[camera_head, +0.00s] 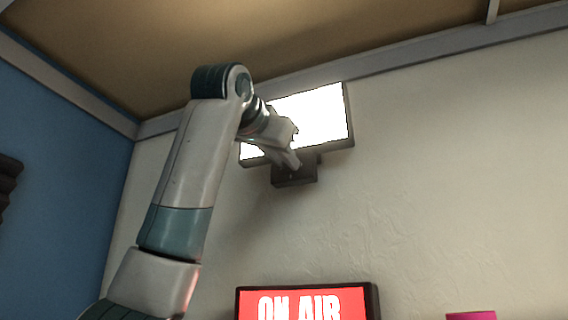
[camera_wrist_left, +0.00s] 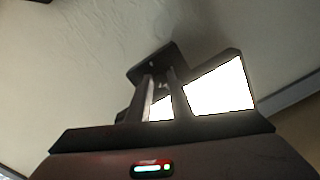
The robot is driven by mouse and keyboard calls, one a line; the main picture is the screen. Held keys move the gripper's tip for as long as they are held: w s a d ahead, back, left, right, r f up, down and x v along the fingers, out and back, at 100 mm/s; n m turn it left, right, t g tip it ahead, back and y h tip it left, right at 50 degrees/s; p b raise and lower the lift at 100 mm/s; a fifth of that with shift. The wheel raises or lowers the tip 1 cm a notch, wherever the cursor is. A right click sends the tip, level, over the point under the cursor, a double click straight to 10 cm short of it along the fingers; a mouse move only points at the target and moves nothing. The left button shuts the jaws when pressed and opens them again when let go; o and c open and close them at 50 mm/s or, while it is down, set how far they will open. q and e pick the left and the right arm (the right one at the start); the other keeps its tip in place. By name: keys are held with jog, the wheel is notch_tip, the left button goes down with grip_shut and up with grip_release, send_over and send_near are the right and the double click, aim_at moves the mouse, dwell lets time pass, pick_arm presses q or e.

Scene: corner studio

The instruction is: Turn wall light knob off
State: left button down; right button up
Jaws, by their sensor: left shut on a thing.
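The wall light (camera_head: 325,115) is a bright white, lit panel in a dark frame, high on the pale wall. A small dark box (camera_head: 296,177) sits at its lower edge. My left gripper (camera_head: 292,162) reaches up from the left, with its fingers at the front of this box. In the left wrist view, the fingers (camera_wrist_left: 163,85) point at the dark box (camera_wrist_left: 150,64), and the lit panel (camera_wrist_left: 222,87) shows at the right. The gripper is shut on the knob, which is mostly hidden between the fingers; its turn angle cannot be read. My right gripper is out of view.
A red ON AIR sign (camera_head: 305,303) in a dark frame is on the wall below. A pink object (camera_head: 471,316) shows at the bottom right edge. A blue wall (camera_head: 70,150) is at the left, and the ceiling is close above. The wall right of the light is clear.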

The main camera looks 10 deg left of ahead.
pick_arm(q)
jog(key=shift+f+n+b, duration=0.1)
jog(key=shift+n+b, duration=0.65)
jog(key=shift+n, duration=3.15)
jog(key=c, duration=1.6)
grip_release()
